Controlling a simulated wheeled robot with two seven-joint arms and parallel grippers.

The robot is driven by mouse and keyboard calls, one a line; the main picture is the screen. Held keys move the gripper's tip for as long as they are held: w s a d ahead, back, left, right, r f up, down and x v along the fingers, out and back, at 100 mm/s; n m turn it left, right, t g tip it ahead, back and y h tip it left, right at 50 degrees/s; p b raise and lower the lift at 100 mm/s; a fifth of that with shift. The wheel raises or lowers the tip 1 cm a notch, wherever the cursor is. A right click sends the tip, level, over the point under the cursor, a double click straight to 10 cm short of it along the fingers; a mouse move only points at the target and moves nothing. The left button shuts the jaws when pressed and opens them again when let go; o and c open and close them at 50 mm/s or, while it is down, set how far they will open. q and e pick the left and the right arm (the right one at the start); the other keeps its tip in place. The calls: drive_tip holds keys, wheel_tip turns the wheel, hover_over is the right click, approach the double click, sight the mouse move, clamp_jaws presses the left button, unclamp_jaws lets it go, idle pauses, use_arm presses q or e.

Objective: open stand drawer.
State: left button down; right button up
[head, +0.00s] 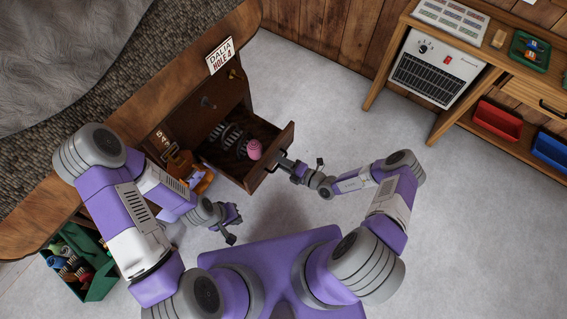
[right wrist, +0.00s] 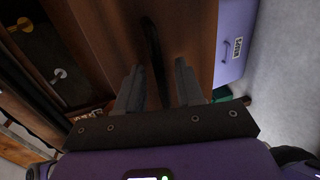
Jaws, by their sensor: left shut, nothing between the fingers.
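The wooden stand (head: 218,98) has its drawer (head: 265,172) pulled well out, with a pink round item (head: 254,149) and dark striped items inside. My right gripper (head: 287,164) is at the drawer's front. In the right wrist view, the dark bar handle (right wrist: 153,60) runs between the spread fingers of my right gripper (right wrist: 158,85). Gaps show on both sides of the handle, so the fingers look open around it. My left gripper (head: 231,226) is shut and empty, low and to the left of the drawer, apart from it.
An orange item (head: 184,166) is beside the drawer's left side. A green crate (head: 98,287) with several things stands at lower left. A wooden bench (head: 455,52) with a heater, red bin (head: 498,121) and blue bin (head: 551,150) is at right. Grey floor between is clear.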

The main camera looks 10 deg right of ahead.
drive_tip(key=p+v, duration=0.1)
drive_tip(key=v, duration=0.6)
drive_tip(key=shift+s+d+p, duration=0.15)
drive_tip(key=shift+s+p, duration=0.1)
drive_tip(key=shift+p, duration=0.1)
idle(0.4)
drive_tip(key=s+a+r+n+g, duration=0.2)
drive_tip(key=s+a+n+g, duration=0.2)
drive_tip(key=s+n+g, duration=0.5)
drive_tip(key=s+a+r+n+g, duration=0.1)
drive_tip(key=s+a+n+g, duration=0.4)
drive_tip(key=n, duration=0.8)
wheel_tip(320, 180, up, 6)
drive_tip(key=d+n+t+h, duration=0.1)
drive_tip(key=n+h, duration=0.2)
drive_tip(key=n, duration=0.7)
drive_tip(key=d+n+t+h+p, duration=0.1)
drive_tip(key=d+n+t+h, duration=0.1)
drive_tip(key=n, duration=0.8)
drive_tip(key=shift+n+h, duration=0.4)
drive_tip(key=shift+h, duration=0.3)
